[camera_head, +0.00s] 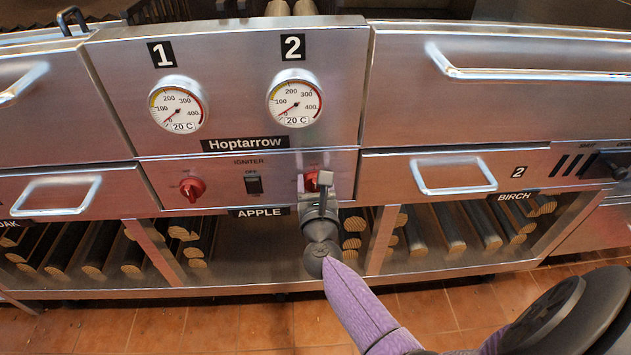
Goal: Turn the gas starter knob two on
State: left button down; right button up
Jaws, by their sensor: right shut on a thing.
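The red starter knob two (311,181) sits on the grill's lower panel, below the dial marked 2. My right gripper (318,184) reaches up to it from below and is shut on it. The gripper's fingers cover most of the knob, so its turn angle is hidden. The second red knob (192,189) is on the left of the same panel, below dial 1. Dial two (295,103) and dial one (178,108) both show 20 C. My left gripper is not in view.
A black igniter switch (254,185) sits between the knobs. Drawer handles stick out at right (453,177) and left (57,196). Shelves below hold several wood logs (449,228). The tiled floor (240,325) in front is clear.

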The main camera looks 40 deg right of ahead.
jog(key=shift+a+n, duration=0.1)
jog(key=shift+n, duration=0.5)
jog(key=shift+w+a+n+p, duration=0.15)
jog(key=shift+n+p, duration=0.25)
jog(key=shift+n, duration=0.8)
jog(key=shift+c, duration=0.2)
jog(key=n, duration=0.3)
jog(key=n+p, duration=0.1)
jog(key=n, duration=0.1)
jog(key=shift+w+a+f, duration=0.15)
jog(key=shift+a+f, duration=0.15)
jog(key=shift+f, duration=0.05)
jog(key=n, duration=0.3)
jog(key=shift+a+f, duration=0.1)
jog(key=shift+f, duration=0.05)
jog(key=n, duration=0.4)
jog(key=shift+w+a+f+p, duration=0.1)
jog(key=shift+f+p, duration=0.25)
jog(key=shift+f+n, duration=0.1)
jog(key=shift+n, duration=0.7)
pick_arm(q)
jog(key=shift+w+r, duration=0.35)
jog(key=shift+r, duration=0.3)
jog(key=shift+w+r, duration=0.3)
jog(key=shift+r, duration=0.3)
pick_arm(e)
jog(key=shift+n, duration=0.3)
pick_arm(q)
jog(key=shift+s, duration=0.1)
